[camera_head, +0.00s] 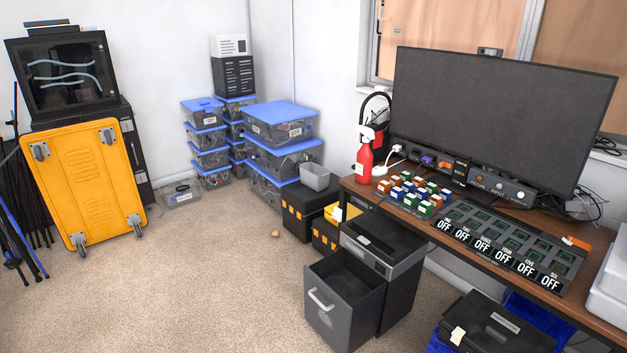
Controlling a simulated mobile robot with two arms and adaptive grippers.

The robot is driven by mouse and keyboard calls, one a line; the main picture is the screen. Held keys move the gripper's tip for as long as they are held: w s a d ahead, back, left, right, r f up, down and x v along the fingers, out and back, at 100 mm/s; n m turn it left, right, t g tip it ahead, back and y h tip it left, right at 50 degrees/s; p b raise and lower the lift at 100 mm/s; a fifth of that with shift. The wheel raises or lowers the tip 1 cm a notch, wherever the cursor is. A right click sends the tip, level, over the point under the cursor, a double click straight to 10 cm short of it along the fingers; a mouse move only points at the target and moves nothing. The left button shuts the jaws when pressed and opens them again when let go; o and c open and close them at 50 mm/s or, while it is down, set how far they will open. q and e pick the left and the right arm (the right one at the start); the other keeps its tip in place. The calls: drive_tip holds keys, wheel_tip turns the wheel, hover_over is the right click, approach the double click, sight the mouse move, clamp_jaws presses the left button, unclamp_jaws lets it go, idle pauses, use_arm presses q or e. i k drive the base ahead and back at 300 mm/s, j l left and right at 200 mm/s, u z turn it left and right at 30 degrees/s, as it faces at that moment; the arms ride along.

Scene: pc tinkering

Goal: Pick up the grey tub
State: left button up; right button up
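A small grey tub (315,177) sits upright on a black toolbox (296,213) with orange latches, left of the desk. The tub looks open at the top; its inside is mostly hidden by the low viewing angle. Stacked clear boxes with blue lids stand just behind it. Neither of my grippers shows in the head view.
The desk (352,185) stands to the right with a monitor and a red bottle (364,163). A dark drawer unit (345,300) with its drawer pulled out stands before the toolbox. A yellow cart (84,186) leans at left. Carpet (200,270) is mostly clear.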

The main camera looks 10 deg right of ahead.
sight(316, 178)
drive_tip(key=u, duration=0.25)
drive_tip(key=i+l+u, duration=0.1)
drive_tip(key=i+u, duration=0.25)
drive_tip(key=i, duration=0.9)
drive_tip(key=i+u, duration=0.3)
drive_tip(key=i, duration=1.7)
drive_tip(key=i+l+z, duration=0.2)
drive_tip(key=i+z, duration=1.1)
drive_tip(key=i+j+z, duration=0.2)
drive_tip(key=z, duration=0.25)
drive_tip(key=i, duration=0.1)
